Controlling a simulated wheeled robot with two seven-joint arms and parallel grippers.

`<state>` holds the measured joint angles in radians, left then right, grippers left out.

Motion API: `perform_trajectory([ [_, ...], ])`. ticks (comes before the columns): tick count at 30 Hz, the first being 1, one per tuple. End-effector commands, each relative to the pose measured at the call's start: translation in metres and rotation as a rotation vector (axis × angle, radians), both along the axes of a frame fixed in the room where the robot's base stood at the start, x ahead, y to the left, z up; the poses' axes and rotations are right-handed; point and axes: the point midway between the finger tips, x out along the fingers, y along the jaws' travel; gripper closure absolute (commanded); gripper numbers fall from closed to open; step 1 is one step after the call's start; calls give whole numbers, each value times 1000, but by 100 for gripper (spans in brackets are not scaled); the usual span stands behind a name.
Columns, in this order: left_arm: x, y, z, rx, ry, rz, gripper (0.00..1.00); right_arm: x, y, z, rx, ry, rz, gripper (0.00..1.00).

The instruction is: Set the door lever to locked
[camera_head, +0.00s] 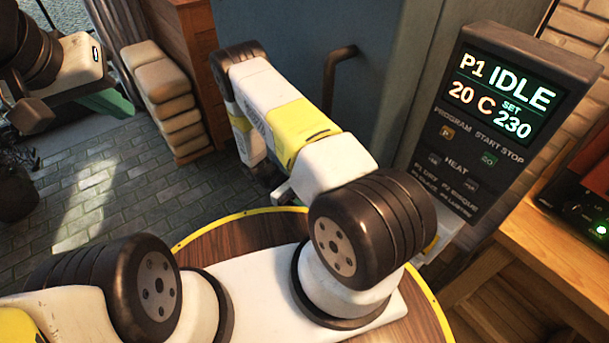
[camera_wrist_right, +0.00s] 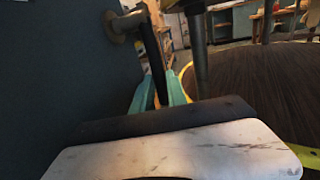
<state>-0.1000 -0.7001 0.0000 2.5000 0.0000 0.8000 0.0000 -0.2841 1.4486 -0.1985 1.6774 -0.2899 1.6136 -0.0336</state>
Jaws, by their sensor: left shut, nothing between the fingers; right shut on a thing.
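The blue-grey door (camera_head: 290,35) stands behind my right arm in the head view, with a dark bent handle (camera_head: 342,65) on it. In the right wrist view the door (camera_wrist_right: 50,70) fills the left side. A dark lever (camera_wrist_right: 154,50) juts from a round mount on it and runs down between the teal fingers. My right gripper (camera_wrist_right: 160,95) is shut on this lever. My left gripper (camera_head: 116,106) is at the upper left of the head view, shut and empty, far from the door.
A control panel (camera_head: 510,105) reads P1 IDLE, 20 C, SET 230. Stacked pale blocks (camera_head: 165,100) stand left of the door. A wooden bench (camera_head: 480,262) is at right. The paved floor at left has free room.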

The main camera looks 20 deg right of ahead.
Motion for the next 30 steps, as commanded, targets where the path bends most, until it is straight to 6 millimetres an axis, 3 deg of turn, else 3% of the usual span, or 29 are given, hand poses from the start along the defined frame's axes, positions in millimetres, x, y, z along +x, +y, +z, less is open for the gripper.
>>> perform_trajectory([
  [15,0,0,0,0,0,0,100,-2,-1,-1,-6,19,0,100],
  [16,0,0,0,0,0,0,100,-2,-1,-1,-6,20,0,78],
  [19,0,0,0,0,0,0,100,-2,-1,-1,-6,19,0,60],
  [30,0,0,0,0,0,0,100,2,1,-1,-6,17,1,60],
])
